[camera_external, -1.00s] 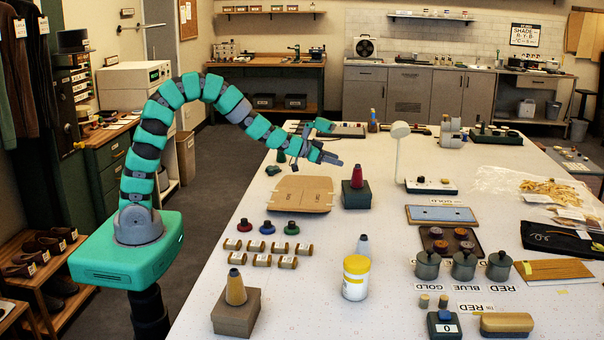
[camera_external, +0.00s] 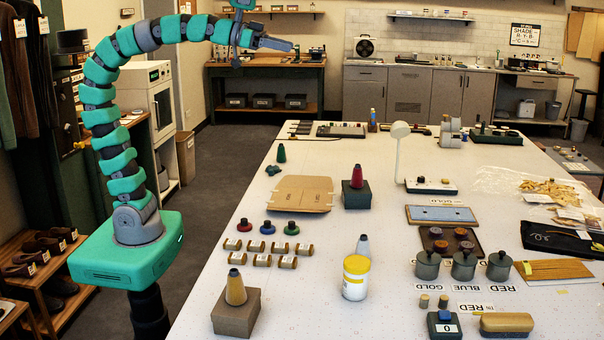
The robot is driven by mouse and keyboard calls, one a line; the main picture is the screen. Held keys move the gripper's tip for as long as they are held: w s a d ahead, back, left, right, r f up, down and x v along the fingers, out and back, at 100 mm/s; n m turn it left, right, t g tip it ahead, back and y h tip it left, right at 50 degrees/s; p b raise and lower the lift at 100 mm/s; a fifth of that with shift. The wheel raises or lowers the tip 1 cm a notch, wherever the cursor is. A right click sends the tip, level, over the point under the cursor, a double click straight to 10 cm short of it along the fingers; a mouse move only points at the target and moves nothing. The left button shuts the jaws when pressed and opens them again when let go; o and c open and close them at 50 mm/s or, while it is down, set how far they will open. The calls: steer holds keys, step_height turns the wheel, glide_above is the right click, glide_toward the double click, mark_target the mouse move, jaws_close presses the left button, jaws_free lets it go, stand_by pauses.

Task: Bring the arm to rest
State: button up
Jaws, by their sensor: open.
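My gripper (camera_external: 282,45) is at the end of my raised teal and grey arm (camera_external: 108,120). It points to the right, well above the far left part of the table, and holds nothing that I can see. Its fingers are small in this view. The white table (camera_external: 330,250) lies below and to the right of it, and no part of my arm touches the table.
A small green cone (camera_external: 281,153) stands near the left edge, behind a flat cardboard piece (camera_external: 301,194). A red cone (camera_external: 357,177) stands on a dark green block. A white lamp (camera_external: 399,150) rises mid-table. Air around my gripper is free.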

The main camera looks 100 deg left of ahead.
steer(key=s+d+r, duration=0.3)
steer(key=s, duration=0.1)
steer(key=shift+h, duration=0.3)
steer(key=shift+s+r, duration=0.1)
